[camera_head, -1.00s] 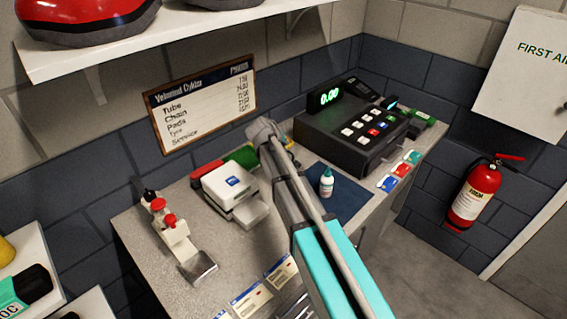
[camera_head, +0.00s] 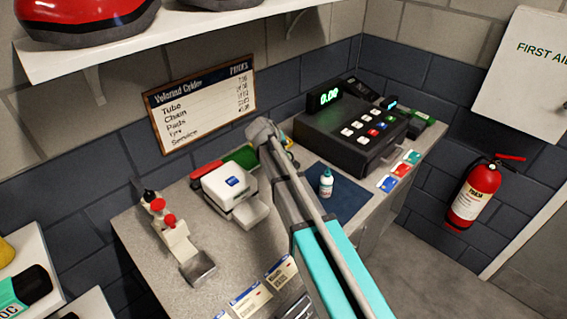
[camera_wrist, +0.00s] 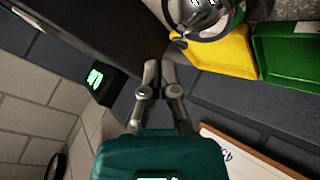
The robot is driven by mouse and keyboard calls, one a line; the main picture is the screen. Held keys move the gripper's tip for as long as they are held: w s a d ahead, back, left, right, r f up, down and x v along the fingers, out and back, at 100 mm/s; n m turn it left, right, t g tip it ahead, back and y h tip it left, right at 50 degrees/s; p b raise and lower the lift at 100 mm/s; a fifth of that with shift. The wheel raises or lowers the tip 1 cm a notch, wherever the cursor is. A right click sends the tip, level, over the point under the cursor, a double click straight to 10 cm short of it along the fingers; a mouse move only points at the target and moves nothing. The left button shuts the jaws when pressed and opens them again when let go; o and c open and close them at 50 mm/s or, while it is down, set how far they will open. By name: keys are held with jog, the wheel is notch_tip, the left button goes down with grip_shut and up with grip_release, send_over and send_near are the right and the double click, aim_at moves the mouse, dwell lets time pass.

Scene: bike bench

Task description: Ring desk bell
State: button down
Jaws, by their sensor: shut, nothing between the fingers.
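A rounded, shiny silver thing (camera_wrist: 203,12), which looks like the desk bell, is partly cut off at the top edge of the wrist view, beside a yellow bin. My gripper (camera_wrist: 160,68) shows in the wrist view with its two grey fingers close together and empty. The silver thing is above and to the right of the fingertips in that picture, apart from them. In the head view my arm covers that part of the counter, and I can make out neither the bell nor my fingers.
A black cash register (camera_head: 350,125) stands right of my arm on the counter (camera_head: 235,258). A small bottle (camera_head: 326,183) is on a dark mat. A white card terminal (camera_head: 229,186) and a red-knobbed stand (camera_head: 172,230) are left. A yellow bin (camera_wrist: 222,55) and green bin (camera_wrist: 285,55) sit near my fingers.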

jog(key=shift+f, duration=0.25)
jog(key=shift+f+b, duration=0.2)
jog(key=shift+b, duration=0.2)
jog(key=shift+f+b, duration=0.45)
dwell(0.8)
jog(key=shift+r, duration=0.2)
jog(key=shift+r+p, duration=0.75)
jog(key=shift+p, duration=0.2)
jog(key=shift+r, duration=0.1)
notch_tip(320, 180, up, 6)
jog(key=p, duration=0.6)
dwell(2.0)
jog(key=shift+d, duration=0.1)
